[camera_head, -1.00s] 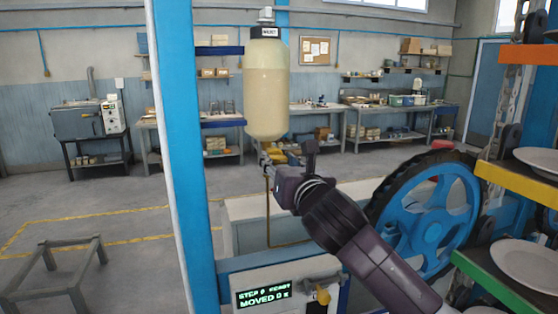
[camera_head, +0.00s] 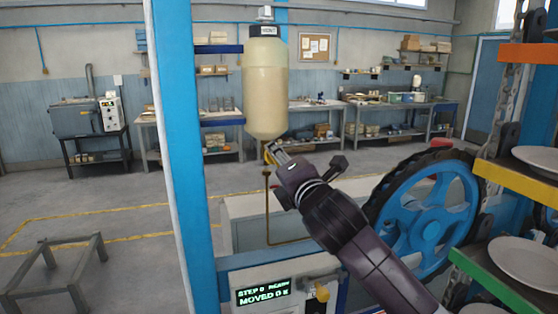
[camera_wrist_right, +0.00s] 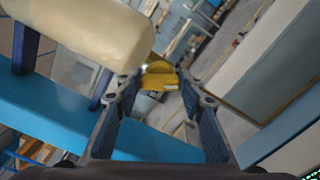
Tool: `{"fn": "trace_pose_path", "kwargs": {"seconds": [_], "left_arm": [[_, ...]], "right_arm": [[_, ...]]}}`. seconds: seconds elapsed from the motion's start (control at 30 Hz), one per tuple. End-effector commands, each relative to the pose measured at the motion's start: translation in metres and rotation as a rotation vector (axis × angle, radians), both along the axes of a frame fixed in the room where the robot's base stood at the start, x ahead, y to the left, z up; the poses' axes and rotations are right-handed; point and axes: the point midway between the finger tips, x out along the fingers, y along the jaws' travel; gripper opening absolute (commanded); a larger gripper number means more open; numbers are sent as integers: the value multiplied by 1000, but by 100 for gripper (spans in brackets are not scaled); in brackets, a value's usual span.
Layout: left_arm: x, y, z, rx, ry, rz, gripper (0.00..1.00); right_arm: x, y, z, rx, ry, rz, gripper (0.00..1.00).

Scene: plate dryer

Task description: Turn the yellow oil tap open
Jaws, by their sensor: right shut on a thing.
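The cream oil tank (camera_head: 265,90) hangs beside the blue post, and its lower end also shows in the wrist view (camera_wrist_right: 85,30). The yellow oil tap (camera_head: 268,156) sits just under the tank, above a thin brown pipe (camera_head: 268,210). In the wrist view the yellow tap (camera_wrist_right: 160,77) lies between the fingertips of my right gripper (camera_wrist_right: 160,92). The right gripper (camera_head: 275,153) is shut on it, with its fingers spaced by the tap's width. The gripper partly hides the tap in the head view. My left gripper is not in view.
A blue post (camera_head: 185,150) stands left of the tank. A blue wheel (camera_head: 428,210) is to the right, beside racks with white plates (camera_head: 523,262).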

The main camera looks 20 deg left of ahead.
Motion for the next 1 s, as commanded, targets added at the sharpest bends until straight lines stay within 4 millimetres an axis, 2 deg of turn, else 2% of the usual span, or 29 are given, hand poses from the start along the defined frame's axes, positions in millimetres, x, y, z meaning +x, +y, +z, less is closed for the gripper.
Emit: {"fn": "trace_pose_path", "kwargs": {"seconds": [0.5, 1.0], "left_arm": [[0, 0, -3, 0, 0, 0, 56], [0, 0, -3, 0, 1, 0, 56]], "right_arm": [[1, -1, -1, 333, 223, -3, 12], [1, -1, -2, 428, 289, -3, 12]]}}
